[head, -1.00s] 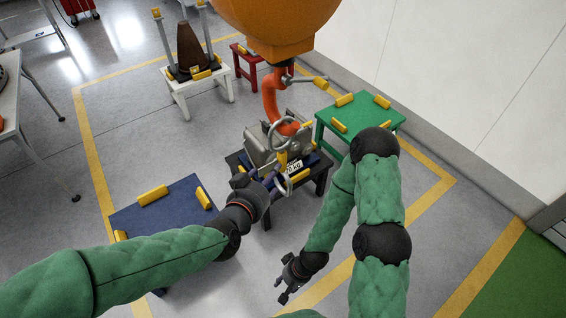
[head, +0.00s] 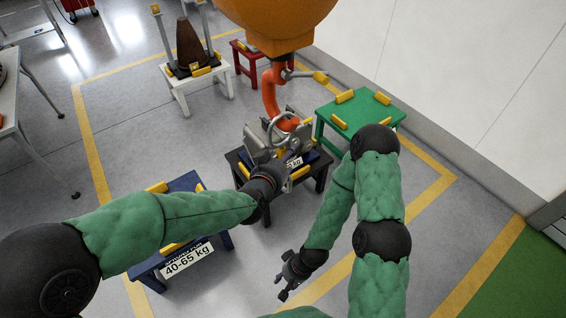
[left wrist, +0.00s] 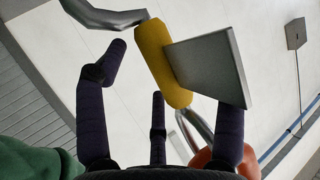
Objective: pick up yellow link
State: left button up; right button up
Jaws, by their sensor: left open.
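The yellow link (left wrist: 163,62) shows in the left wrist view as a yellow rounded bar, with a flat grey plate and bent grey metal rods beside it. My left gripper (left wrist: 174,78) is open, with its dark fingers spread around the near part of the link. I cannot tell whether they touch it. In the head view my left gripper (head: 278,175) is at the front of the grey metal assembly (head: 262,140) on the black stand, and the hand hides the link there. My right gripper (head: 288,276) hangs low over the floor, open and empty.
A blue stand (head: 190,182) is under my left forearm. A green stand (head: 358,112) is right of the black stand (head: 318,172). An orange hoist (head: 275,25) hangs above the assembly. A white stand (head: 196,82) and a red stand are behind.

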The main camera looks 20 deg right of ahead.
pick_arm(q)
jog(key=shift+w+d+f, duration=0.2)
jog(key=shift+w, duration=0.25)
jog(key=shift+c, duration=0.3)
grip_shut()
jog(key=shift+r, duration=0.15)
jog(key=shift+r, duration=0.1)
